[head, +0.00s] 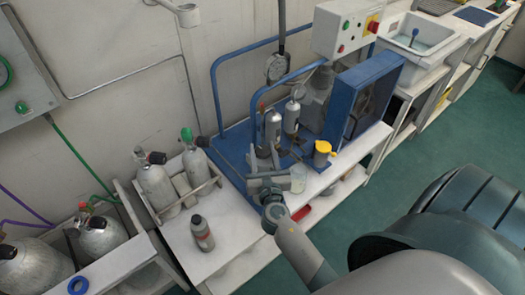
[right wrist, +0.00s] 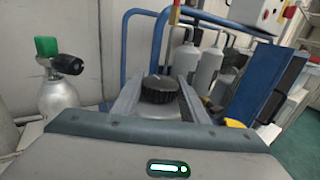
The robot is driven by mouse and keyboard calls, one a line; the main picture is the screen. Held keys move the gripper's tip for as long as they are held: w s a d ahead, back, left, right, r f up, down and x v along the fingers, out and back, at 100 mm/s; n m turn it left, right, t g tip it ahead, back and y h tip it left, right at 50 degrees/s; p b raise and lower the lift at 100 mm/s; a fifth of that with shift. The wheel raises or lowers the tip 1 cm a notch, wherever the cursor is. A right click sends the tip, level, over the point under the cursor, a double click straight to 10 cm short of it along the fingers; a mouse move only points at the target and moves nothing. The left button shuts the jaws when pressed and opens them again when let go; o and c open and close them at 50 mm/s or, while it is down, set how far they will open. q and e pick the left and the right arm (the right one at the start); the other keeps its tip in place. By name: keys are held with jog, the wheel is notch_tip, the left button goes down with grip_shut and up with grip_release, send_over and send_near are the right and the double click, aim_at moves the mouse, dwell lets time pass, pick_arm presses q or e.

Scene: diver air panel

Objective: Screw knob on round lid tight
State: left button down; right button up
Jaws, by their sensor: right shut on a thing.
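A black ribbed knob (right wrist: 157,84) sits on top of a grey round lid (right wrist: 160,108) in the right wrist view. My right gripper (right wrist: 160,92) has one finger on each side of the knob and is shut on it. In the head view my right gripper (head: 262,166) is at the front edge of the blue-framed panel, over the white bench. There the gripper largely hides the knob and lid. I cannot tell from these frames how far the knob is turned. My left gripper is not in view.
Upright grey cylinders (head: 272,126) and a blue tube frame (head: 218,92) stand close behind the gripper. A grey bottle (head: 202,233) stands at the left on the white bench (head: 232,258).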

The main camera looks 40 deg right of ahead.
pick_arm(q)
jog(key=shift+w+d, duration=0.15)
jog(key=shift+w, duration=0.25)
pick_arm(e)
jog(key=shift+m+h, duration=0.3)
jog(key=shift+h, duration=0.1)
jog(key=o, duration=1.1)
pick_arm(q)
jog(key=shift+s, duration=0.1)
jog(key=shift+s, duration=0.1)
pick_arm(e)
jog(key=shift+s+a, duration=0.35)
jog(key=shift+s, duration=0.15)
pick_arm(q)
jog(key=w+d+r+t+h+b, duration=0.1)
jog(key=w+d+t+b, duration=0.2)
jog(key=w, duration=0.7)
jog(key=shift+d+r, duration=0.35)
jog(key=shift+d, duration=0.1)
pick_arm(e)
jog(key=v, duration=1.6)
jog(key=shift+a+r, duration=0.15)
jog(key=shift+r, duration=0.05)
